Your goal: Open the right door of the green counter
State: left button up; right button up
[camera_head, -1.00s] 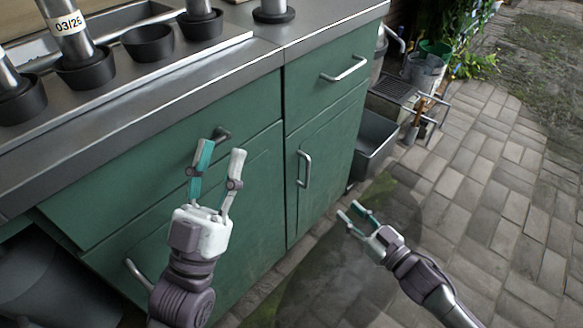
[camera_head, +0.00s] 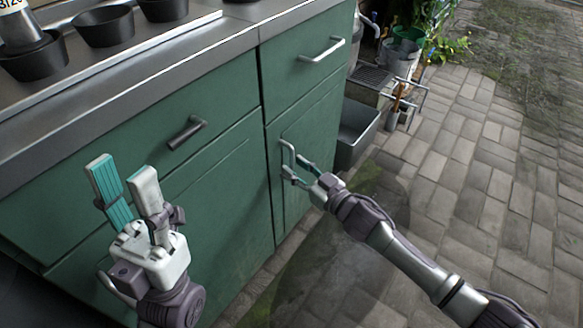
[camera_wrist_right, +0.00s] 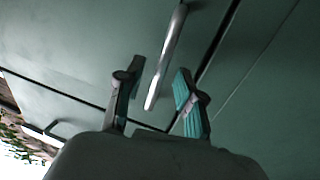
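The green counter (camera_head: 215,95) has a right door (camera_head: 318,130) that is shut, with an upright metal bar handle (camera_head: 284,158). My right gripper (camera_head: 296,167) is at this handle with its fingers apart. In the right wrist view the handle (camera_wrist_right: 168,58) runs down between the two open fingers of my right gripper (camera_wrist_right: 160,72); I see no finger closed on it. My left gripper (camera_head: 123,168) is open and empty in front of the counter's left part. The lower left handle is mostly hidden behind it.
A drawer with a metal handle (camera_head: 322,50) sits above the right door. Another drawer handle (camera_head: 187,132) is to the left. Black bowls (camera_head: 103,26) stand on the counter top. A grey bin (camera_head: 355,132) stands beyond the counter. The paved floor (camera_head: 480,190) to the right is open.

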jog(key=shift+x, duration=1.05)
grip_shut()
